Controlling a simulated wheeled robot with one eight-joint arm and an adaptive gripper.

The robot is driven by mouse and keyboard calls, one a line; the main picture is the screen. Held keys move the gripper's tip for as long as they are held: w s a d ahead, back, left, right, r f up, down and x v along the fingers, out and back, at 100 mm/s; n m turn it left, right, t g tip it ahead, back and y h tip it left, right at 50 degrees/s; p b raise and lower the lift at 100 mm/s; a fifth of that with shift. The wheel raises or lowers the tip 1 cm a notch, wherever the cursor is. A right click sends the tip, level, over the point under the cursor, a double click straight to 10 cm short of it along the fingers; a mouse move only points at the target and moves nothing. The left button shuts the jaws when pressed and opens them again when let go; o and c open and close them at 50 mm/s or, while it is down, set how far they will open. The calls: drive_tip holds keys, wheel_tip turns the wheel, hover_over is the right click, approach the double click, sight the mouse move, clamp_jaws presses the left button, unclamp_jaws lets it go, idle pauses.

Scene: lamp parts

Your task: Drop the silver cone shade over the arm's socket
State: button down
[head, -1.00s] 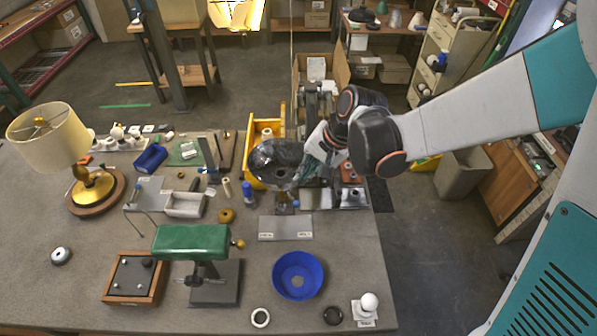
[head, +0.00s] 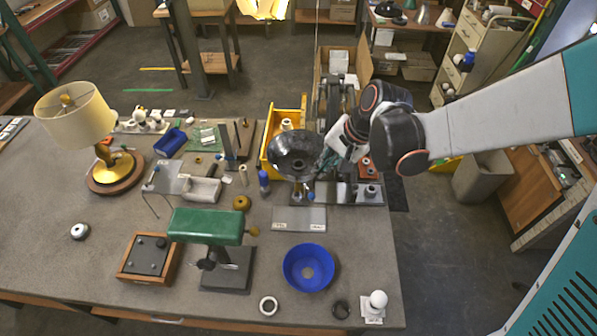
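The silver cone shade (head: 292,150), dark and shiny, is in the air over the back right of the bench, with a small hole at its middle. My gripper (head: 325,160) is at the shade's right rim and appears shut on it; the fingertips are small and partly hidden. Just below the shade, a small upright brass-coloured part (head: 297,189) and a blue-tipped part (head: 310,195) show. I cannot tell whether either belongs to the arm's socket, which the shade may hide. A gap between shade and parts cannot be judged.
A yellow bin (head: 270,151) stands behind the shade, with a grey plate (head: 299,218) in front. A blue bowl (head: 308,267), a green-shaded lamp (head: 206,226) and a cream-shaded lamp (head: 75,113) stand on the bench. A blue-capped bottle (head: 264,182) is left of the shade.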

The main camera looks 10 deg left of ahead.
drive_tip(key=shift+f+b, duration=1.15)
drive_tip(key=shift+b, duration=0.15)
idle(1.7)
drive_tip(key=c, duration=1.7)
unclamp_jaws()
drive_tip(key=v, duration=1.2)
drive_tip(key=s+d+f+n+t+h+b, duration=0.1)
drive_tip(key=s+d+f+t+b, duration=0.1)
drive_tip(key=s+d+f+b, duration=0.2)
drive_tip(key=s+d+f+n+t+h+b, duration=0.1)
drive_tip(key=s+d+f+n+h+b, duration=0.1)
drive_tip(key=s+d+f+b, duration=0.3)
drive_tip(key=s+d+f+n+t+h+b, duration=0.1)
drive_tip(key=s+d+f+b, duration=0.3)
drive_tip(key=b, duration=0.7)
drive_tip(key=shift+s+d+f+t+h, duration=0.15)
drive_tip(key=shift+d+f+t, duration=0.15)
drive_tip(key=shift+f, duration=0.5)
drive_tip(key=shift+s+d+f+t+h, duration=0.1)
drive_tip(key=shift+d+f+t, duration=0.25)
drive_tip(key=shift+f, duration=0.45)
drive_tip(key=shift+s+d+f+t+h, duration=0.15)
drive_tip(key=shift+d+f, duration=0.2)
drive_tip(key=shift+f, duration=0.4)
